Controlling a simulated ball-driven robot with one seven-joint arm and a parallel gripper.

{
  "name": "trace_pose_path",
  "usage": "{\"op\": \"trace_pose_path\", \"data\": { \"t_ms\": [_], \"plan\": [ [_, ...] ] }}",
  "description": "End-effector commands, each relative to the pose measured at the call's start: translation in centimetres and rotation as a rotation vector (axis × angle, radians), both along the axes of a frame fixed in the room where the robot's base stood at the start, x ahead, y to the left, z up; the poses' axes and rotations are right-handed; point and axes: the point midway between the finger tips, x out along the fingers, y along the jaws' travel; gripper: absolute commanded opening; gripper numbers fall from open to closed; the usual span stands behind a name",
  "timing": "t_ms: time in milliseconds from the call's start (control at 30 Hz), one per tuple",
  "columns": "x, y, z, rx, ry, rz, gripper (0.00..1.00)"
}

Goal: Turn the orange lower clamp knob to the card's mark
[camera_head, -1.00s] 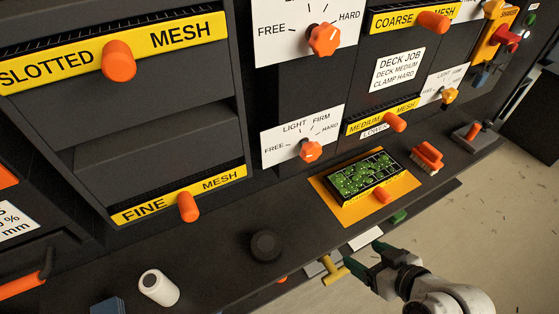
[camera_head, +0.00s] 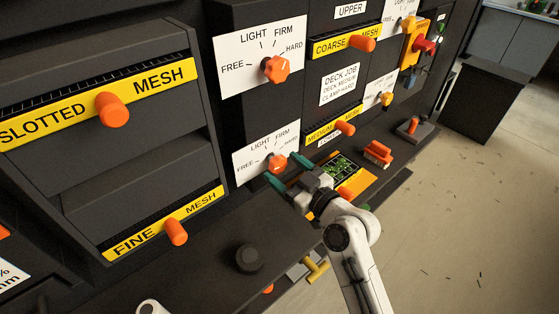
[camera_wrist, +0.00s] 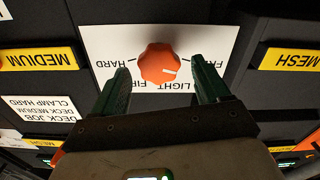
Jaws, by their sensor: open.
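The orange lower clamp knob (camera_head: 277,163) sits on a white dial plate (camera_head: 252,161) marked FREE, LIGHT, FIRM and HARD. In the wrist view, which is upside down, the knob (camera_wrist: 158,62) has a white line pointing right, toward the FREE side, away from HARD. My gripper (camera_head: 287,169) is open in front of the plate. The job card (camera_head: 341,85) reads DECK MEDIUM, CLAMP HARD.
Another orange knob (camera_head: 275,69) is on the dial plate above. The MEDIUM mesh drawer handle (camera_head: 345,128) sticks out to the right. A green-filled tray (camera_head: 343,169) on a yellow mat, an orange brush (camera_head: 378,152) and a black puck (camera_head: 249,259) are on the ledge.

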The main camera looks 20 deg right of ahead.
Motion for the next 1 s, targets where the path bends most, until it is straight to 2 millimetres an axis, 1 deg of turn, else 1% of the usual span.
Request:
{"op": "trace_pose_path", "data": {
  "t_ms": [33,200,533,567,1000],
  "plan": [
    [0.7,0.2,0.2,-0.001,0.000,0.000,0.75],
    [1.9,0.7,0.1,-0.001,0.000,0.000,0.75],
    [2.2,0.7,-0.1,-0.001,0.001,0.000,0.75],
    [2.2,0.7,-0.1,-0.001,0.001,0.000,0.73],
    [2.2,0.7,0.0,0.000,0.001,0.000,0.31]
  ]
}}
